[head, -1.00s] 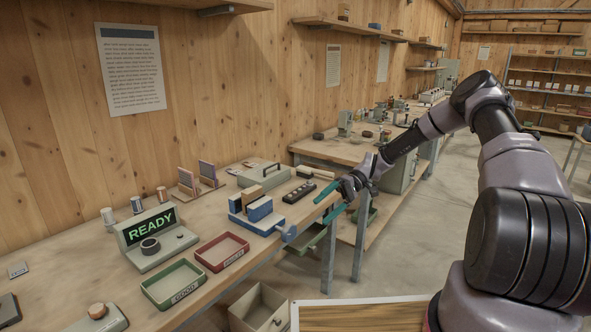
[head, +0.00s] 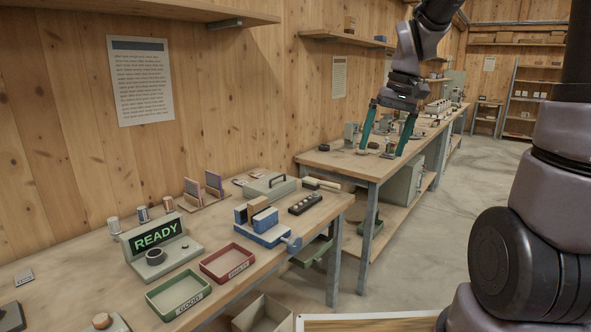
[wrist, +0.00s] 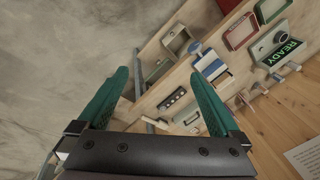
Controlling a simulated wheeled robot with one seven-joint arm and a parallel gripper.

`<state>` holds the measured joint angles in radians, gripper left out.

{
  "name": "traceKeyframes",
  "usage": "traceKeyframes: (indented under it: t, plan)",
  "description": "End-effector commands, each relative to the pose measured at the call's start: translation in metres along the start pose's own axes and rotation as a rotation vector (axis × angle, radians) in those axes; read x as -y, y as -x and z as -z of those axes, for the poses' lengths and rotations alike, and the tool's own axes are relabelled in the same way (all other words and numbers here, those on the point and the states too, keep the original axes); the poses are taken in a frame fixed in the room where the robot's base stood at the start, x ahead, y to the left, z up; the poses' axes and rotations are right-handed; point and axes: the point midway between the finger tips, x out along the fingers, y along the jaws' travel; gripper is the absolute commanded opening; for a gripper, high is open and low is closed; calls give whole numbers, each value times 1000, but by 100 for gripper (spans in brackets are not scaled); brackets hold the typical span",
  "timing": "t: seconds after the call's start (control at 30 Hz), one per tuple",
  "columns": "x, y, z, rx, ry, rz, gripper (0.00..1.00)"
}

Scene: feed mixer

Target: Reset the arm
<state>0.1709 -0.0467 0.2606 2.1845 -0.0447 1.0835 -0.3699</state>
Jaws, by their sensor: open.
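My gripper (head: 384,150) is open and empty, with its two teal fingers spread wide and pointing down. In the head view it hangs in the air in front of the far workbench, with my arm raised above it. In the wrist view my gripper (wrist: 158,100) also shows nothing between its fingers. Beyond them lie the near bench and the floor.
The near bench (head: 235,285) holds a READY display box (head: 157,236), a green tray (head: 180,296), a red tray (head: 228,264), a blue vise (head: 262,226) and a black block with buttons (head: 305,204). The far bench (head: 340,165) carries several small devices. The floor (head: 430,250) at right is clear.

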Motion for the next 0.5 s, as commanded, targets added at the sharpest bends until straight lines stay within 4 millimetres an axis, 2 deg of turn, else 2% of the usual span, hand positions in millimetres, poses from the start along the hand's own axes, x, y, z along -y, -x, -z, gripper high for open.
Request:
traceKeyframes:
  t: [0.03,0.2,0.3,0.5]
  plan:
    - [0,17,-11,-54,-23,-15,100]
    - [-5,59,-48,-223,-125,-28,100]
    - [-8,79,-72,-321,-184,-13,100]
    - [-15,103,-110,-471,-280,45,100]
